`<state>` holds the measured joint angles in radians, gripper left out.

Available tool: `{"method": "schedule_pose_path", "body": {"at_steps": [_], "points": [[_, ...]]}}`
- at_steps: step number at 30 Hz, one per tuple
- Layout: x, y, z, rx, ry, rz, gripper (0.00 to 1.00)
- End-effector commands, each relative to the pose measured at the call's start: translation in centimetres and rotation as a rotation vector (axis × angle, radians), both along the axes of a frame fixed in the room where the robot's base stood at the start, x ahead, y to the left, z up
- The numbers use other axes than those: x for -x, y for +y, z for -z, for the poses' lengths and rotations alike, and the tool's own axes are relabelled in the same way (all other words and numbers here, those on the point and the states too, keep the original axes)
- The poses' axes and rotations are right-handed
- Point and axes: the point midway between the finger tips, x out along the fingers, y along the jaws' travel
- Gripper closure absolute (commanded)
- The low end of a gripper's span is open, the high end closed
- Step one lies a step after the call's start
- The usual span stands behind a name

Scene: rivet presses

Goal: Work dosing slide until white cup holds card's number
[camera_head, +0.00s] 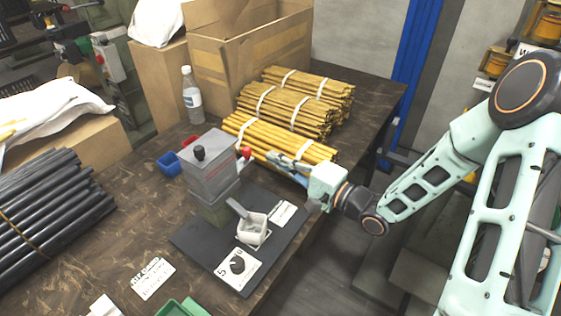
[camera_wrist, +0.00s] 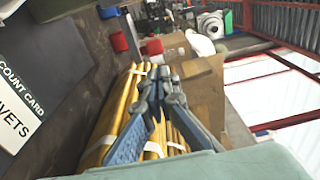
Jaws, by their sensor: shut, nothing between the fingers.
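The dosing unit (camera_head: 207,160) is a grey box with a black knob on top, standing on a dark base plate (camera_head: 196,240). A white card (camera_head: 237,266) shows "5" beside a black round part.
Bundles of yellow rods (camera_head: 285,138) lie just behind my gripper. A bottle (camera_head: 191,95), blue bin (camera_head: 168,164) and cardboard box (camera_head: 250,50) stand behind the unit. Black rods (camera_head: 50,205) lie left. A white label (camera_head: 152,278) and green tray (camera_head: 180,307) are in front.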

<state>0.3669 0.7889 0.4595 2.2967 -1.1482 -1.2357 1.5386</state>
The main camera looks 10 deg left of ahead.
Motion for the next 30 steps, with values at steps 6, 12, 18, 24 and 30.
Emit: {"method": "schedule_pose_path", "body": {"at_steps": [6,12,18,24,30], "points": [[-1.7,3.7,0.1,0.0,-0.002,-0.003,1.0],[-2.7,5.4,0.0,0.001,-0.002,0.0,1.0],[-2.9,5.7,0.0,0.001,0.0,0.001,1.0],[-2.9,5.7,0.0,0.001,0.0,0.001,1.0],[-0.4,6.8,0.0,0.0,0.003,-0.002,1.0]]}}
